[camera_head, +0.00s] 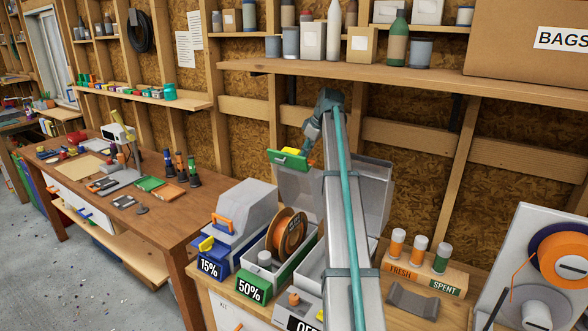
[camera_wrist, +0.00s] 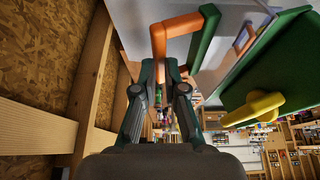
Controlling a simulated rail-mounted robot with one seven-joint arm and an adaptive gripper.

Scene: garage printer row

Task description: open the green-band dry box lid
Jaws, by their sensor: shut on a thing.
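The green-band dry box (camera_head: 252,288), labelled 50%, stands on the bench with an orange spool showing inside. Its grey lid (camera_head: 292,185) stands raised behind it, with the green band and yellow latch (camera_head: 289,151) at the top. In the wrist view the green band (camera_wrist: 275,70) and yellow latch (camera_wrist: 254,107) fill the right side. My gripper (camera_wrist: 170,72) is shut on the lid's orange handle (camera_wrist: 176,25). In the head view my gripper (camera_head: 312,145) is at the raised lid's upper edge, its fingertips partly hidden.
A closed blue-band box (camera_head: 212,262), labelled 15%, stands left. Another box, right, has a raised grey lid (camera_head: 375,195), partly behind my arm. A shelf (camera_head: 400,75) runs above. A FRESH/SPENT holder (camera_head: 425,272) with several cylinders and a grey tray (camera_head: 412,299) sit right.

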